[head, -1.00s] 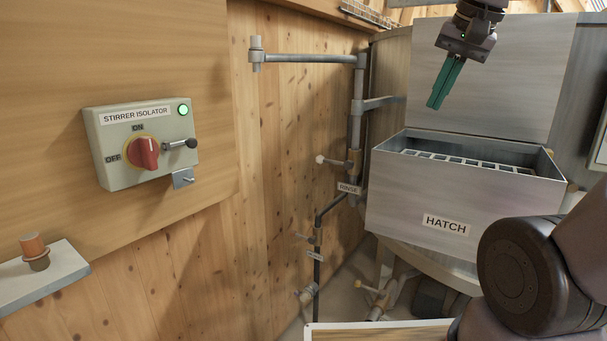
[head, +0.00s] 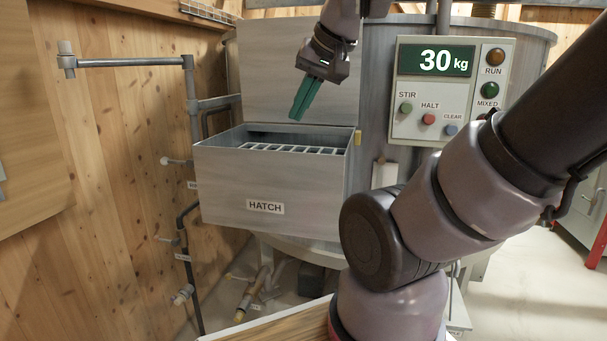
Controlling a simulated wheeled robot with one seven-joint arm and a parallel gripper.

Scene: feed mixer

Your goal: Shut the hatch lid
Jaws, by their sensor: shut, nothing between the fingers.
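The hatch (head: 230,191) is a grey metal box labelled HATCH on the side of the mixer, with a slotted grid (head: 290,149) inside its open top. The hatch lid (head: 275,85) is a flat grey panel standing upright at the back of the box, so the hatch is open. My gripper (head: 297,114) has green fingers, pressed together with nothing between them. In the picture it overlaps the lid's right half, above the box opening. I cannot tell whether it touches the lid.
A control panel (head: 440,90) reading 30 kg is right of the lid, with several buttons. Pipes with valves (head: 193,120) run along the left, by the wooden wall (head: 110,190). My arm covers the lower right. A wooden-topped surface (head: 270,326) is at the bottom.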

